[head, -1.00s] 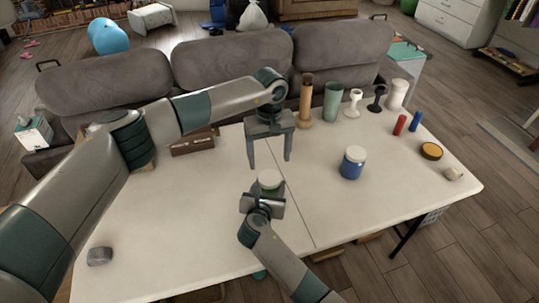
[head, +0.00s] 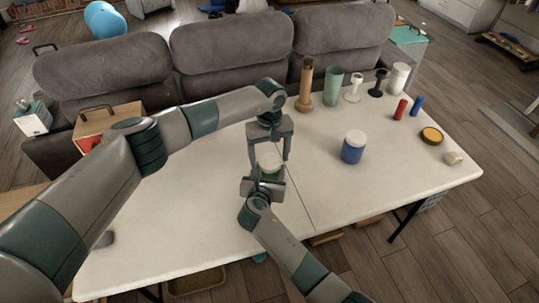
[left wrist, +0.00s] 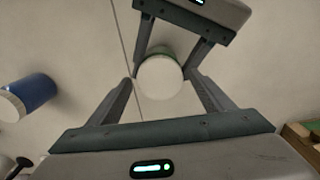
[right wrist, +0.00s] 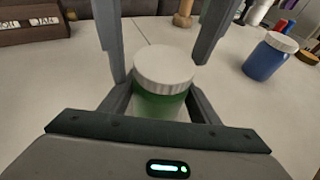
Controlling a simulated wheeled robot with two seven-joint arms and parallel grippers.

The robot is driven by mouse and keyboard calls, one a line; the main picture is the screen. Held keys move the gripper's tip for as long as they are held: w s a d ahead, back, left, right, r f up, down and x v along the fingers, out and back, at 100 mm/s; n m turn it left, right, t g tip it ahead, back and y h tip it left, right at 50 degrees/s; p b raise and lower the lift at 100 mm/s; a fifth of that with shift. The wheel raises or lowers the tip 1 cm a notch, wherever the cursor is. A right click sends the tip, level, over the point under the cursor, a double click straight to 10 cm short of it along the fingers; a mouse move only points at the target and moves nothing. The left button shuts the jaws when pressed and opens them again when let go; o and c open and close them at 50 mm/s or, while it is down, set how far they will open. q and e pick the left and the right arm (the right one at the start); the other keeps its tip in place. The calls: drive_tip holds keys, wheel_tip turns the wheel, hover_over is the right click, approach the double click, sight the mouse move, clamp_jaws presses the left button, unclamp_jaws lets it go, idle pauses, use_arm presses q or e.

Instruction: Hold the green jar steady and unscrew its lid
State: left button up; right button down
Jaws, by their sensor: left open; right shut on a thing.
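The green jar (right wrist: 160,104) stands upright on the white table with its white lid (right wrist: 164,68) on. In the head view the lid (head: 269,161) shows and the jar body is mostly hidden by my right gripper (head: 264,183). My right gripper is shut on the jar body from the near side. My left gripper (head: 270,157) points down from above, open, with its fingers on either side of the lid. In the left wrist view the lid (left wrist: 159,77) lies between the open fingertips, with a gap visible on the right; contact on the left cannot be told.
A blue jar with a white lid (head: 353,146) stands to the right on the table (head: 330,200). Behind are a wooden grinder (head: 305,85), a green cup (head: 333,87) and candlesticks. A labelled wooden box (right wrist: 30,22) is at the left. The left table half is mostly clear.

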use_arm(q)
drive_tip(key=c, duration=1.1)
